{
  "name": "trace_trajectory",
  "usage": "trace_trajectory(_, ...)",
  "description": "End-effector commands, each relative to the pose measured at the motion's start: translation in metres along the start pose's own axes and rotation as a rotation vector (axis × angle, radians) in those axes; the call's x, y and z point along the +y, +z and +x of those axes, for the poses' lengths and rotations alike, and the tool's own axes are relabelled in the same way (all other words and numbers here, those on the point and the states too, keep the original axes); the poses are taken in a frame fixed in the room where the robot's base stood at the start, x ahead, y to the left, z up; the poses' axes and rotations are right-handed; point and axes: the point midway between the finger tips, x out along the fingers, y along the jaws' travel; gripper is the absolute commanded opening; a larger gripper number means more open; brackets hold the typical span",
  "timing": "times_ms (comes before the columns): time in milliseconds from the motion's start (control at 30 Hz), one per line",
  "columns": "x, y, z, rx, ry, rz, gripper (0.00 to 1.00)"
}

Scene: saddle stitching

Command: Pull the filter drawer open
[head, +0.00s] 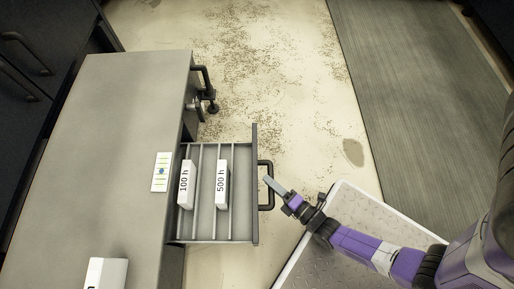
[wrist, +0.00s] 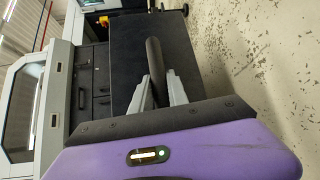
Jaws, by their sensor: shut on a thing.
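The filter drawer (head: 243,190) stands pulled out from the right side of the grey cabinet in the head view. It has narrow dividers and holds two white boxes, one marked 100 h (head: 186,185) and one marked 500 h (head: 222,185). Its dark bar handle (head: 266,163) is on the drawer's right-hand front. My gripper (head: 268,182) reaches the handle from the right. In the wrist view the dark handle bar (wrist: 154,60) lies between the two grey fingers of my gripper (wrist: 157,92), which is shut on it.
The grey cabinet top (head: 125,120) carries a white card (head: 161,172) with colored marks and a white box (head: 106,273) near the front. Another dark handle (head: 203,78) juts out behind the drawer. Stained floor (head: 280,60) and a grey mat (head: 420,90) lie clear to the right.

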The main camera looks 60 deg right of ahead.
Motion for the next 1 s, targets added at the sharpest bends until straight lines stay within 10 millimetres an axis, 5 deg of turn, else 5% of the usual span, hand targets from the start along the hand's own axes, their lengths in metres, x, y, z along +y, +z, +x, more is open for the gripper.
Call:
trace_trajectory(300,-0.008,0.021,-0.022,0.001,-0.005,-0.001,0.0)
trace_trajectory(867,-0.009,0.026,-0.026,-0.001,-0.004,0.0,0.0)
trace_trajectory(900,-0.009,0.026,-0.026,-0.001,-0.004,0.0,0.28)
trace_trajectory(1000,-0.009,0.026,-0.026,-0.001,-0.003,0.0,0.41)
